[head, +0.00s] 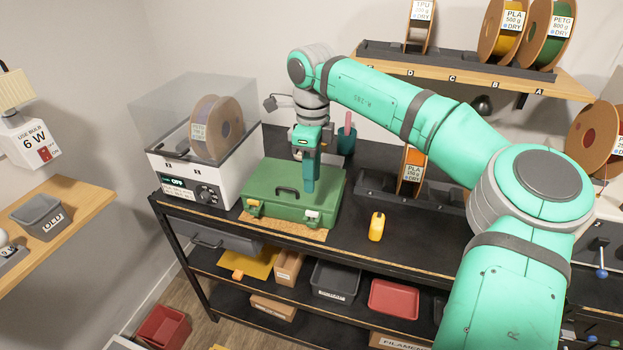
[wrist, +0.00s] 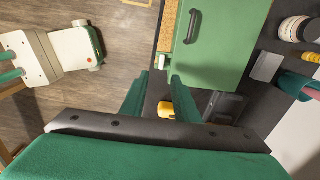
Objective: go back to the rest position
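My arm reaches over the black workbench from the right in the head view. My gripper (head: 309,184) points down in front of the lid of a green case (head: 264,188), which lies closed with its handle on top. I cannot tell whether the fingertips touch it. In the wrist view my gripper (wrist: 158,88) has its two green fingers apart with nothing held between them. The green case (wrist: 222,50) also shows there, beyond the fingers and to the right.
A dryer box (head: 195,165) with a spool stands left of the case. A yellow item (head: 376,226) stands to its right, and a teal cup (head: 346,142) behind. A wooden shelf (head: 470,72) with spools hangs above. Trays fill the lower shelf.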

